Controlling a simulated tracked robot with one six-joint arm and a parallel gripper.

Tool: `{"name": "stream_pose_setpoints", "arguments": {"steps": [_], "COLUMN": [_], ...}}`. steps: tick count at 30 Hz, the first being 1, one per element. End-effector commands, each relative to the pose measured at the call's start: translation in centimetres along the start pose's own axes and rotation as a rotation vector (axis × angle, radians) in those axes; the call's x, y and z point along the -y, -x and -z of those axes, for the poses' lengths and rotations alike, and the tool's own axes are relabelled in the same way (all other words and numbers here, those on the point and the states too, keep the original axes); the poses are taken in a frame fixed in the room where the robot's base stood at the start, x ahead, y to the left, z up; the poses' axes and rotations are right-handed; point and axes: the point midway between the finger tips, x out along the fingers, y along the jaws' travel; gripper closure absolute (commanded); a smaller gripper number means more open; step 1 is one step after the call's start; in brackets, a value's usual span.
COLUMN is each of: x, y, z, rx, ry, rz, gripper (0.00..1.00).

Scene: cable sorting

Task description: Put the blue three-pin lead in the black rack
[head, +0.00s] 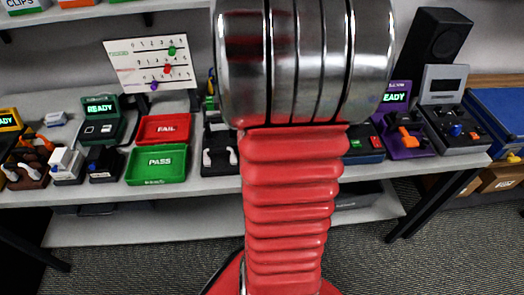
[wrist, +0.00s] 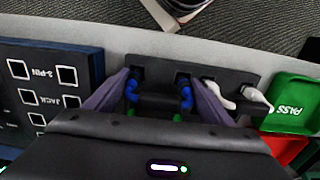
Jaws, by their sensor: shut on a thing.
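The black rack (wrist: 215,78) stands in the middle of the wrist view. A white lead (wrist: 253,96) sits at its right side. The blue three-pin lead (wrist: 186,92) shows as two blue ends at the rack, between the purple-grey fingers of my gripper (wrist: 158,82). My gripper is shut on the blue lead. Green bits show below the blue ends, and the lead's lower part is hidden by my gripper body. In the head view the black rack (head: 219,172) is partly hidden behind my red arm, and the gripper is out of sight.
The green PASS tray (wrist: 292,103) is beside the rack, with the red FAIL tray (head: 164,129) behind it in the head view. A dark blue panel (wrist: 40,62) marked 3-PIN and JACK stands on the rack's other side. Purple and grey devices (head: 404,140) crowd the shelf's right.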

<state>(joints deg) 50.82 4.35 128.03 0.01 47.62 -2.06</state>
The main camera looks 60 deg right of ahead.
Motion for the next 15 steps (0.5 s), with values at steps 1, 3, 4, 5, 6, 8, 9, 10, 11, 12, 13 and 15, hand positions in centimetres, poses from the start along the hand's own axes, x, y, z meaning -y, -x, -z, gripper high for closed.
{"name": "stream_pose_setpoints", "arguments": {"steps": [1, 3, 4, 5, 6, 8, 9, 10, 11, 12, 13, 15], "x": [0.01, 0.01, 0.01, 0.01, 0.01, 0.02, 0.02, 0.02, 0.02, 0.02, 0.02, 0.02], "y": [0.01, 0.01, 0.00, 0.00, -0.02, -0.08, -0.13, -0.18, -0.24, -0.31, -0.36, -0.49], "z": [0.01, 0.01, 0.01, 0.01, 0.00, 0.00, -0.01, -0.01, -0.01, -0.01, -0.01, -0.01], "rx": [0.000, 0.000, 0.000, 0.000, 0.000, 0.000, 0.000, 0.000, 0.000, 0.000, 0.000, 0.000], "ry": [0.000, 0.000, 0.000, 0.000, 0.000, 0.000, 0.000, 0.000, 0.001, 0.001, 0.001, 0.001], "rz": [0.000, 0.000, 0.000, 0.000, 0.000, 0.000, 0.000, 0.000, 0.000, 0.000, 0.000, 0.000], "gripper": [0.48, 0.48, 0.48, 0.48, 0.48, 0.48, 0.48, 0.48, 0.48, 0.48, 0.48, 0.48]}}
